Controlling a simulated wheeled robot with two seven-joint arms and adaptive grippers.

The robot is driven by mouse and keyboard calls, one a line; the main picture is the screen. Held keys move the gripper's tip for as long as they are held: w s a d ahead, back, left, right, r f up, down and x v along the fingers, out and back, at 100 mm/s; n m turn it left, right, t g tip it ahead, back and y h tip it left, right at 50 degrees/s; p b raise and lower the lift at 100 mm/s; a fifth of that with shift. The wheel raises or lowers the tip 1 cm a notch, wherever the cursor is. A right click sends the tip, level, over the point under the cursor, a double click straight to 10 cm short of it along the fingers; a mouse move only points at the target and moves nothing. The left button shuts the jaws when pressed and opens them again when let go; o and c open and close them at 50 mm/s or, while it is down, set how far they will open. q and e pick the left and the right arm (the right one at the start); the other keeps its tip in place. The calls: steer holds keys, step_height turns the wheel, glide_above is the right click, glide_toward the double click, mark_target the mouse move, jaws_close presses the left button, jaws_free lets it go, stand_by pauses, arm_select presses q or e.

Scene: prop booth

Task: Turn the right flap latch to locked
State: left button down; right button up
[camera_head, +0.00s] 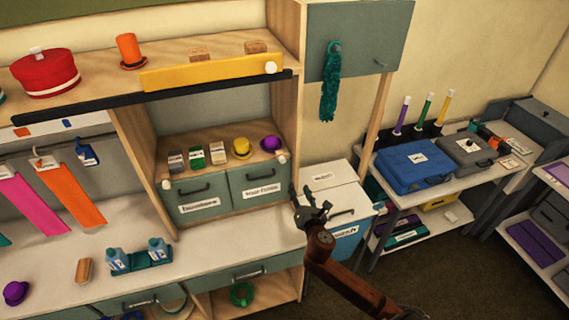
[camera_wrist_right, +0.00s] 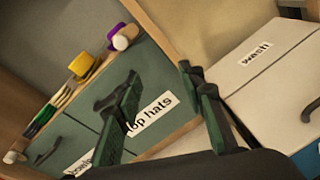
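A white round knob (camera_head: 281,158), which looks like the right flap latch, sits at the right front edge of the hat shelf. It also shows in the right wrist view (camera_wrist_right: 122,40), by the purple hat. A matching white knob (camera_head: 166,212) is at the shelf's left end; whether either is locked I cannot tell. My right gripper (camera_head: 309,201) is open and empty, to the right of and below the right knob, apart from it. In the right wrist view its fingers (camera_wrist_right: 160,82) spread in front of the drawer labelled "top hats". My left gripper is not in view.
Two grey-green drawers (camera_head: 215,194) are under the hat shelf. A yellow board (camera_head: 205,73) with another white knob (camera_head: 270,67) is above. A white-lidded bin (camera_head: 335,193) stands right of the cabinet, close to my right gripper. Small hats and blocks line the shelf.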

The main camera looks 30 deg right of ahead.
mark_target(283, 161)
steer(key=w+r+n, duration=0.1)
steer(key=w+n, duration=0.1)
steer(key=w, duration=0.1)
steer(key=w+r+n+t, duration=0.1)
steer(key=w+r+n, duration=0.1)
steer(key=w, duration=0.2)
steer(key=w+r+n+y, duration=0.1)
steer(key=w, duration=0.3)
steer(key=shift+r+n+t, duration=0.4)
jaws_close()
